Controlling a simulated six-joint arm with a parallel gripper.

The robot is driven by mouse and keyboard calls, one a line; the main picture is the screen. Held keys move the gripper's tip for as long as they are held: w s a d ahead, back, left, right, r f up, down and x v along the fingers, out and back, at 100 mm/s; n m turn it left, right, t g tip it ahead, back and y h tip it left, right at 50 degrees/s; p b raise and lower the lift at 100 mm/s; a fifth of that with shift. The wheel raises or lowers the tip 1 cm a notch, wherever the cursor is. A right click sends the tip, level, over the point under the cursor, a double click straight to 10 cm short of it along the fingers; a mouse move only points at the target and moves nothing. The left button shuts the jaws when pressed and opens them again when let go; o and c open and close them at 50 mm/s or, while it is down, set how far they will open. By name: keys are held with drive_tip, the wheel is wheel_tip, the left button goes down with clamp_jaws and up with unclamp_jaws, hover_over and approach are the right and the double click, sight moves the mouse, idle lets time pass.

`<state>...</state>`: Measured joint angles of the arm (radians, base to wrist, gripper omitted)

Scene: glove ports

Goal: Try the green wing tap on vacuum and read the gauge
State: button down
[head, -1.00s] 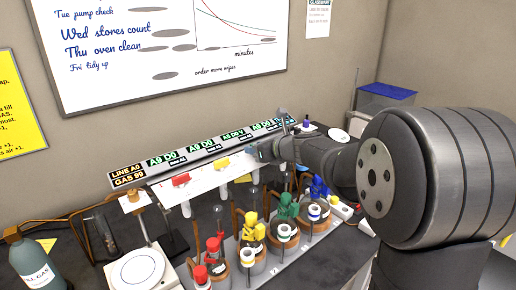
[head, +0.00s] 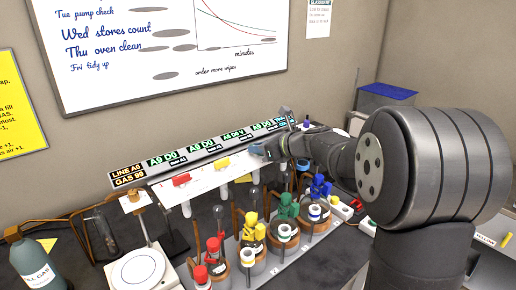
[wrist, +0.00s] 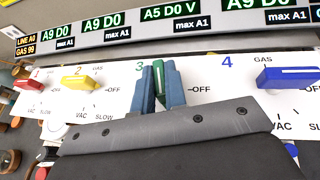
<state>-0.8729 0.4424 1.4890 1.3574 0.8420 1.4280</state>
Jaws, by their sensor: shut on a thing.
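The green wing tap (wrist: 159,78) is at station 3 on the white panel in the wrist view. My gripper (wrist: 160,88) is shut on it, with a blue finger on each side. The green wing stands upright in that picture, while the other wings lie sideways. The station 3 gauge (wrist: 172,12) above it reads A5 D0 V, with "max A1" below. My gripper hides the station 3 markings below the tap; OFF shows to its right. In the head view my gripper (head: 262,152) is at the panel and the green tap is hidden.
The red tap (wrist: 33,85), yellow tap (wrist: 78,83) and blue tap (wrist: 287,77) flank it. The left display (wrist: 26,44) reads LINE A0, GAS 99. Flasks with coloured clamps (head: 286,212) stand in front of the panel. A balance (head: 137,268) is at left.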

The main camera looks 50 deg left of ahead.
drive_tip(key=n+g+h, duration=0.1)
drive_tip(key=n+g, duration=0.1)
drive_tip(key=n+g+h, duration=0.1)
drive_tip(key=n+g, duration=0.1)
drive_tip(key=n+g+h, duration=0.1)
drive_tip(key=n+g, duration=0.1)
drive_tip(key=shift+w+a+g+h, duration=0.2)
drive_tip(key=shift+w+g+h, duration=0.1)
drive_tip(key=n+g+h, duration=0.1)
drive_tip(key=n+h, duration=0.2)
drive_tip(key=n+g+h, duration=0.2)
drive_tip(key=n+h, duration=0.1)
drive_tip(key=shift+a+g, duration=0.15)
drive_tip(key=shift+g, duration=0.15)
drive_tip(key=shift+n, duration=0.3)
drive_tip(key=c, duration=1.5)
unclamp_jaws()
drive_tip(key=shift+o, duration=0.2)
